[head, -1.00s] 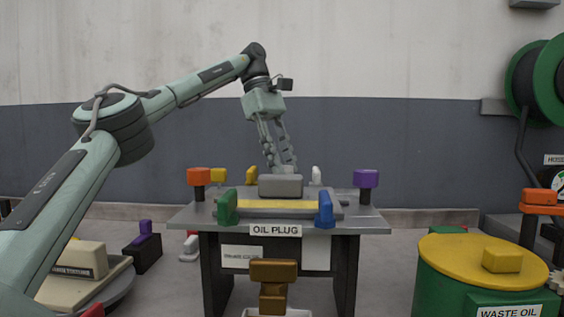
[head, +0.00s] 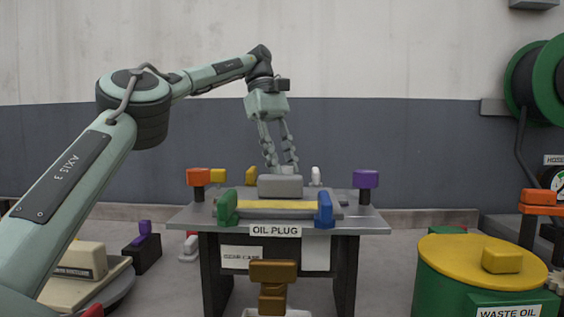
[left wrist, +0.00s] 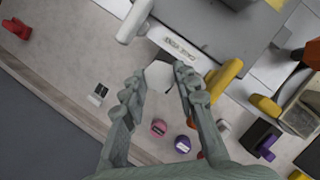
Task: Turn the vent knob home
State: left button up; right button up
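My left gripper (head: 280,167) points down behind the grey block (head: 280,186) on the bench top, on its far side. In the left wrist view its two fingers (left wrist: 160,74) stand apart, with a pale, flat-faced piece (left wrist: 160,76) showing between and beyond the tips. This may be the vent knob; I cannot read its name, nor tell whether the fingers touch it. A labelled edge (left wrist: 180,47) lies just beyond it, its text too blurred to read. A white handle (left wrist: 133,20) and a yellow handle (left wrist: 222,78) flank the fingers. My right gripper is out of view.
The bench (head: 185,220) carries green (head: 227,208) and blue (head: 325,209) handles in front, plus orange (head: 198,178) and purple (head: 366,180) knobs. A waste oil drum (head: 440,290) stands right.

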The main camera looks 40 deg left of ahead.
pick_arm(q)
jog(key=o, duration=0.5)
jog(key=shift+c, duration=0.2)
jog(key=shift+n, duration=0.3)
